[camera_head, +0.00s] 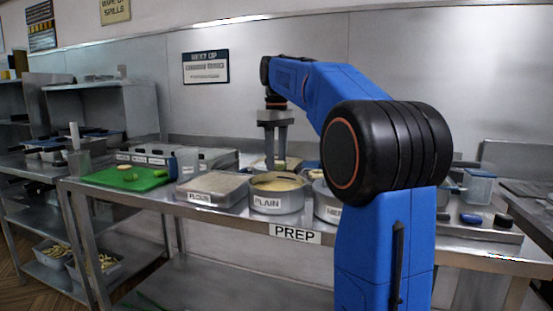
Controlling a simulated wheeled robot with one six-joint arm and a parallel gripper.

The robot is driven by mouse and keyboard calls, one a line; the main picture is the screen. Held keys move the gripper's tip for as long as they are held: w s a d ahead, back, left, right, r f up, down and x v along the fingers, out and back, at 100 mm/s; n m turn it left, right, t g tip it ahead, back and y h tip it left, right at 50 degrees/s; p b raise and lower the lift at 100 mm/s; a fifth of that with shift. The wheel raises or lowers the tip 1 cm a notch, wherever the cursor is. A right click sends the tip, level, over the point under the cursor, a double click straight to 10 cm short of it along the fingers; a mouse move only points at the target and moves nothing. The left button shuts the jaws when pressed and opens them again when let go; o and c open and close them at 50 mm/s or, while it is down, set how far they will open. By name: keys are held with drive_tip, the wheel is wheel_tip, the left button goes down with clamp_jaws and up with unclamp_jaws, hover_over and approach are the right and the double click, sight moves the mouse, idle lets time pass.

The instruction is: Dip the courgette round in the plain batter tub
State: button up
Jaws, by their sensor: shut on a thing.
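The plain batter tub (278,203) is a round metal tub labelled PLAIN, with pale yellow batter inside, on the prep table. My gripper (275,163) points straight down at the tub's back edge in the picture. It is shut on the courgette round (280,166), a small pale green piece mostly hidden by the fingers. The round appears above the batter; I cannot tell how high or whether it is right over the tub.
A flour tray (206,199) stands left of the tub. A green board (125,179) with several pieces lies further left. A second round tub (327,212), labelled with HER visible, stands close on the right, partly behind my arm. Lidded containers line the back.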

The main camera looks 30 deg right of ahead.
sight(276, 162)
drive_tip(key=shift+r, duration=1.5)
